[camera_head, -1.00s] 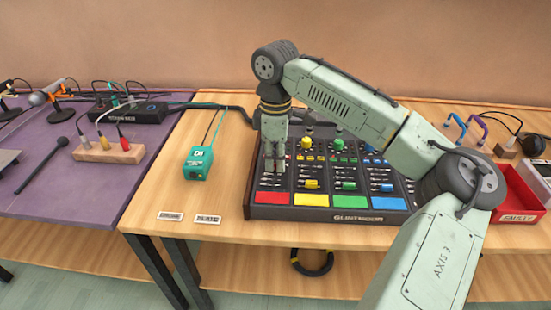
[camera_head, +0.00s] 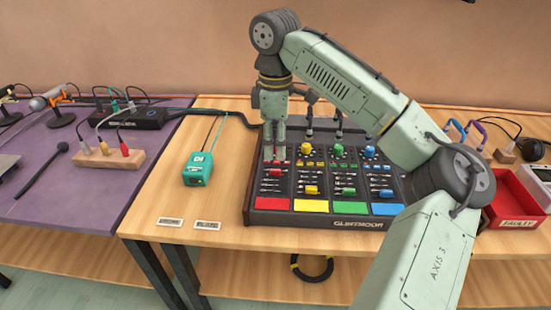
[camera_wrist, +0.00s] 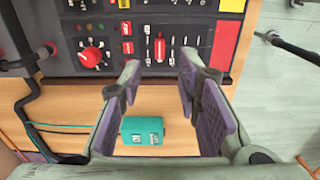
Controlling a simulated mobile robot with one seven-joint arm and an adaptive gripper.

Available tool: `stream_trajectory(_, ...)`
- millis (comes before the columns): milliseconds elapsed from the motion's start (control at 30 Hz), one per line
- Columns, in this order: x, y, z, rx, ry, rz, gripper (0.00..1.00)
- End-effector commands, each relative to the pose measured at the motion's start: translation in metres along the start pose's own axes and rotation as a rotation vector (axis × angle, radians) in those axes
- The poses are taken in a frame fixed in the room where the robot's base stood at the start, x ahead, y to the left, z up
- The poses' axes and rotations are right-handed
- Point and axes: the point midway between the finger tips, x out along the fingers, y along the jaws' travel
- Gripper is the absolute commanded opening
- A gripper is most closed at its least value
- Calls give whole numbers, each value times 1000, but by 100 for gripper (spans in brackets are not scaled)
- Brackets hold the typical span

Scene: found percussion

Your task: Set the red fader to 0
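The mixing console (camera_head: 250,208) stands on the wooden table, with coloured strips along its front. The red fader (camera_head: 275,172) is in its left, red column, and its cap also shows in the wrist view (camera_wrist: 159,48). Its scale marks are too small to read. My gripper (camera_head: 274,159) hangs just above and behind the fader in the head view. In the wrist view my gripper (camera_wrist: 160,66) has its two fingers well apart with nothing between them. The red cap shows beyond the fingertips, roughly in line with the gap.
A red knob (camera_wrist: 91,56) sits beside the fader's column. A green DI box (camera_head: 198,169) stands left of the console, with a cable. Yellow, green and blue faders lie to the right. A red bin (camera_head: 515,200) is at the far right. The table's front left is mostly clear.

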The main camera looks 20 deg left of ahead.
Motion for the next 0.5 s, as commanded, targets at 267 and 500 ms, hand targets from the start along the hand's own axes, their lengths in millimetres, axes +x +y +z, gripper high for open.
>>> stream_trajectory(267, -46, 0, 0, 1, -2, 1, 31)
stream_trajectory(500, -54, 0, 0, -1, 0, -1, 31)
